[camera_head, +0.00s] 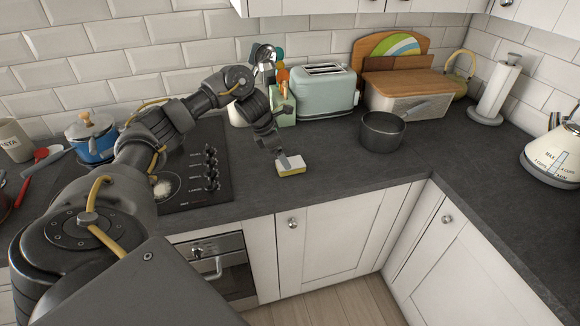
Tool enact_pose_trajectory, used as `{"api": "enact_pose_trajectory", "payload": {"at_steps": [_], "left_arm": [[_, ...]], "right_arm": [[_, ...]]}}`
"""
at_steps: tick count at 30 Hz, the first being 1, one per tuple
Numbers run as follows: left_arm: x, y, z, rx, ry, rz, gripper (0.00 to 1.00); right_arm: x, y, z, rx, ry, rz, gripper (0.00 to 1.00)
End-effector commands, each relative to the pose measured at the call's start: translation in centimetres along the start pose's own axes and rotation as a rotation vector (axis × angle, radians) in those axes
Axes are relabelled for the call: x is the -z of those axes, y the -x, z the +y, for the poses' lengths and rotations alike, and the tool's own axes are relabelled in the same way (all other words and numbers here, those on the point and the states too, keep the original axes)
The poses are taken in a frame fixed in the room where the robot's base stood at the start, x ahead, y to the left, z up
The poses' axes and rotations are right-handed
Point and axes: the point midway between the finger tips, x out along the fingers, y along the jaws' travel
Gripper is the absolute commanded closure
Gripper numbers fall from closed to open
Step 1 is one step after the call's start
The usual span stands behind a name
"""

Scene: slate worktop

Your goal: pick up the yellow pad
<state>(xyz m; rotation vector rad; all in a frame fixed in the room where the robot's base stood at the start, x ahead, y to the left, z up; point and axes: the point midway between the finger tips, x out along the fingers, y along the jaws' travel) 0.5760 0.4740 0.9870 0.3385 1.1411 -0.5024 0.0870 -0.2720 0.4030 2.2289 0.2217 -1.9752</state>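The yellow pad (293,171) is a small block with a whitish top and a yellow lower layer. It is at the front of the slate worktop, right of the hob. My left gripper (283,161) points down at the pad's left part, at or just above it. The fingers are small and partly merge with the pad, so I cannot tell whether they grip it or how far apart they are. The pad looks level, on or very close to the worktop. My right gripper is not in view.
A dark saucepan (383,131) stands right of the pad, its handle pointing up and right. A pale green toaster (323,92) and a bread box (405,97) stand behind. The black hob (205,185) with knobs is left. Worktop (340,171) between pad and saucepan is clear.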

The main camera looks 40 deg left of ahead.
Motion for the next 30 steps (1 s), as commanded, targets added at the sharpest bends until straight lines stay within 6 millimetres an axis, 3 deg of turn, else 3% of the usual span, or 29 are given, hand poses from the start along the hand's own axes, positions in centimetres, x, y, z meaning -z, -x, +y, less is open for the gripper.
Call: {"api": "enact_pose_trajectory", "payload": {"at_steps": [6,16,27,30], "left_arm": [[-0.2,-3.1,-0.4,0.004,0.001,0.002,0.2],[-0.2,-3.9,-0.3,0.001,-0.001,0.001,0.2],[-0.2,-3.9,-0.3,0.001,-0.001,0.0,0.67],[-0.2,-3.9,-0.3,0.001,-0.001,0.0,0.68]], "right_arm": [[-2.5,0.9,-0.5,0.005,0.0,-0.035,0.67],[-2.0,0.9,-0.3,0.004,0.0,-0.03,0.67],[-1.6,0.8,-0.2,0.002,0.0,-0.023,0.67],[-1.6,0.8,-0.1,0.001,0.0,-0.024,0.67]]}}
